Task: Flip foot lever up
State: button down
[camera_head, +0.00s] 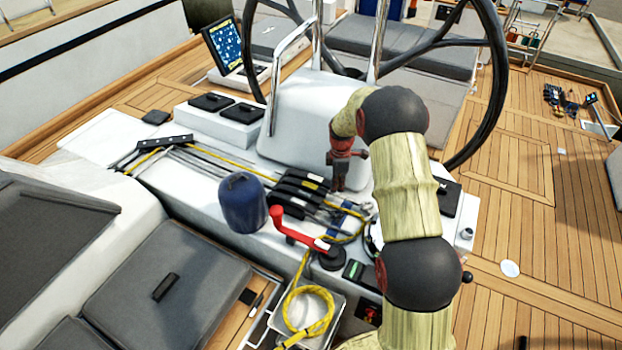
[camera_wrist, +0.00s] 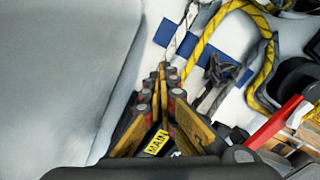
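A bank of black clutch levers (camera_head: 300,186) sits on the white cockpit console, left of my gripper (camera_head: 338,187). No lever can be read as the foot lever. In the wrist view a yellow label reading MAIN (camera_wrist: 157,143) shows on a black lever between the bases of my fingers. My gripper points down just right of the levers. In the wrist view its fingertips (camera_wrist: 167,73) meet and nothing shows held between them. My fingers and wrist hide most of the levers in that view.
A red winch handle (camera_head: 297,233) and a blue cylinder (camera_head: 242,202) stand in front of the levers. Yellow rope (camera_head: 312,290) hangs over the console front. The steering wheel (camera_head: 497,90) rises behind. Wooden deck (camera_head: 560,225) is open at right.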

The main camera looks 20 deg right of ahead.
jog(key=shift+w+a, duration=0.1)
jog(key=shift+w, duration=0.05)
jog(key=shift+r, duration=0.1)
jog(key=shift+w+a+r+p, duration=0.1)
jog(key=shift+r+p, duration=0.25)
jog(key=shift+r, duration=0.1)
jog(key=shift+w+a+r+p, duration=0.1)
jog(key=shift+r+p, duration=0.2)
jog(key=shift+r, duration=0.15)
jog(key=shift+r, duration=0.1)
jog(key=shift+w+a+r+p, duration=0.1)
jog(key=shift+w+r+p, duration=0.05)
jog(key=shift+r+p, duration=0.3)
jog(key=shift+w+a+r+p, duration=0.1)
jog(key=shift+r+p, duration=0.1)
jog(key=shift+r, duration=0.3)
jog(key=shift+w+a+r+p, duration=0.15)
jog(key=shift+r+p, duration=0.15)
jog(key=shift+r, duration=0.15)
jog(key=shift+w+a+r+p, duration=0.15)
jog(key=shift+r+p, duration=0.1)
jog(key=shift+r, duration=0.15)
